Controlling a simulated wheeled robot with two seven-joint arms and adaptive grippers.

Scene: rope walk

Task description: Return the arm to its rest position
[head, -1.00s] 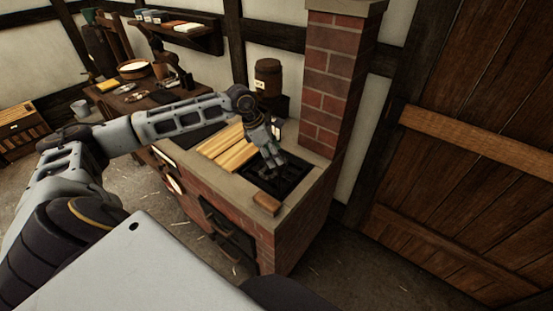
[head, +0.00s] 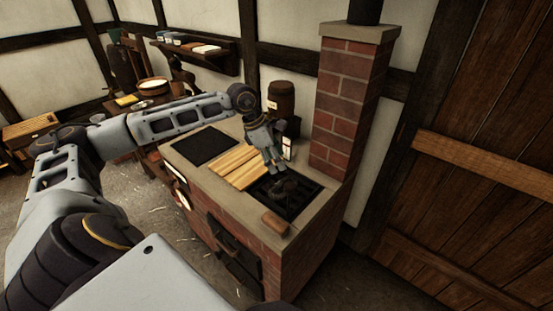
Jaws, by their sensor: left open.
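My left arm (head: 180,120) comes in from the left and reaches out over a brick stove (head: 228,206). My left gripper (head: 277,166) hangs at its end, fingers pointing down, open. It is above the dark grate (head: 300,203) in the stove top, at the grate's far left part. Something dark lies on the grate under the fingers, too dim to make out. I see nothing between the fingers. My right gripper is not in view.
A slatted wooden board (head: 238,166) and a dark plate (head: 205,146) lie on the stove top. A small wooden block (head: 275,222) sits at its front edge. A brown barrel-shaped jar (head: 281,98) and a brick chimney (head: 345,108) stand behind. A wooden door (head: 485,150) is at right.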

